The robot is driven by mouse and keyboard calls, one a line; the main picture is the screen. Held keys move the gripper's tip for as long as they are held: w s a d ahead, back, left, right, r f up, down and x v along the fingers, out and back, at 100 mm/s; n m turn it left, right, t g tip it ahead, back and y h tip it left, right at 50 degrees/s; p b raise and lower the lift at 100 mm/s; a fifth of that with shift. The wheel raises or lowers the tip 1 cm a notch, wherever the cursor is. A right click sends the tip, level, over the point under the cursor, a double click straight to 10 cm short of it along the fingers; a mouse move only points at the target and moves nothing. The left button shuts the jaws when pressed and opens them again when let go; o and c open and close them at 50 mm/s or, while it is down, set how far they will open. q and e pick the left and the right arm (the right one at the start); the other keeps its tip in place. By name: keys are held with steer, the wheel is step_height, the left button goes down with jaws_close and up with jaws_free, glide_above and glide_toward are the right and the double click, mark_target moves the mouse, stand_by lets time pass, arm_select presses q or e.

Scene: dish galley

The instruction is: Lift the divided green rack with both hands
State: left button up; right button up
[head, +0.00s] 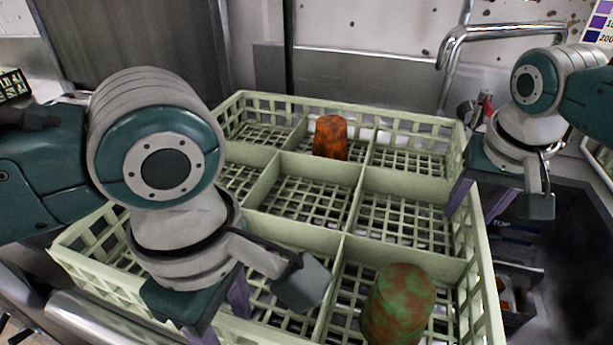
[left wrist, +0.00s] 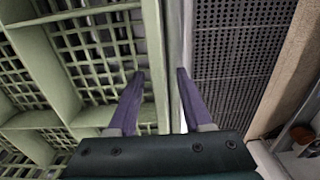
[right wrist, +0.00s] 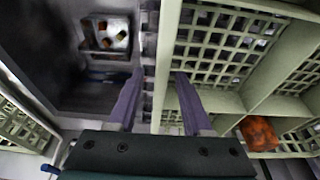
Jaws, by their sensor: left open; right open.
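The divided light green rack (head: 352,244) sits on the counter, its lattice walls making several compartments. An orange-brown cup (head: 331,137) stands in a back compartment; a mottled green and brown cup (head: 398,303) stands in the front right one. My right gripper (head: 476,214) is open at the rack's right wall; in the right wrist view its fingers (right wrist: 160,76) point down on either side of that wall. My left gripper is open at the near left side, its fingertips partly hidden in the head view; in the left wrist view its fingers (left wrist: 160,75) straddle a rack wall.
A metal faucet (head: 455,55) rises behind the rack at the right. Right of the rack is a dark recess, where the right wrist view shows a small tray (right wrist: 106,38) with several orange and green items. A perforated grey surface (left wrist: 235,60) lies beside the rack.

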arm_select(q)
steer(key=shift+f, duration=0.95)
arm_select(e)
steer(key=shift+x, duration=0.95)
arm_select(q)
jaws_close()
arm_select(e)
jaws_close()
